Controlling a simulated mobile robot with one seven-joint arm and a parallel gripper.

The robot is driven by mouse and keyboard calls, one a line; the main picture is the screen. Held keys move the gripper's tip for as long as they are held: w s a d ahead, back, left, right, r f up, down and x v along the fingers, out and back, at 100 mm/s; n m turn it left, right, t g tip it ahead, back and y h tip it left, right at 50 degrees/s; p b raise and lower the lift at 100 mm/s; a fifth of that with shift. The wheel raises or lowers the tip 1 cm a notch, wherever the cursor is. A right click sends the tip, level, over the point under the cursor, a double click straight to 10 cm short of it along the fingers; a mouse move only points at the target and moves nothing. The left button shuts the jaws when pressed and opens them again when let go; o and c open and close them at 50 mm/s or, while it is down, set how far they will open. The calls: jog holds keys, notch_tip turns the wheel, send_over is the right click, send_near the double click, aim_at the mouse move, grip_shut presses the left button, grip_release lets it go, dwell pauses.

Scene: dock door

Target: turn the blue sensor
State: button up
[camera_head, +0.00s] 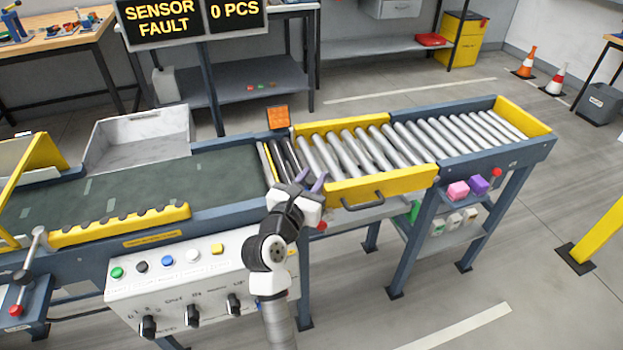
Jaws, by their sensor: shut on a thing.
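My gripper (311,184) is at the near edge of the conveyor, where the dark belt meets the rollers. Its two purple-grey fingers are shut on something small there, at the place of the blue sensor. The sensor itself is hidden by the gripper and my wrist, so which way it faces cannot be told. An orange square reflector (278,116) stands across the conveyor on the far edge. The display (190,20) above reads "SENSOR FAULT" and "0 PCS".
A yellow gate with a dark handle (362,202) is close to the right of my gripper. The control box (200,285) with buttons and knobs is at lower left.

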jog(key=shift+a+m+g+h, duration=0.1)
jog(key=shift+m+g+h, duration=0.6)
jog(key=shift+h, duration=0.4)
jog(key=shift+m+g+h+b, duration=0.6)
jog(key=shift+m+g+h, duration=1.1)
jog(key=shift+m+h, duration=0.3)
jog(key=o, duration=0.9)
jog(key=shift+o, duration=0.2)
jog(key=b+v, duration=0.3)
jog(key=v, duration=1)
jog(key=shift+s+a, duration=0.25)
jog(key=shift+s, duration=0.05)
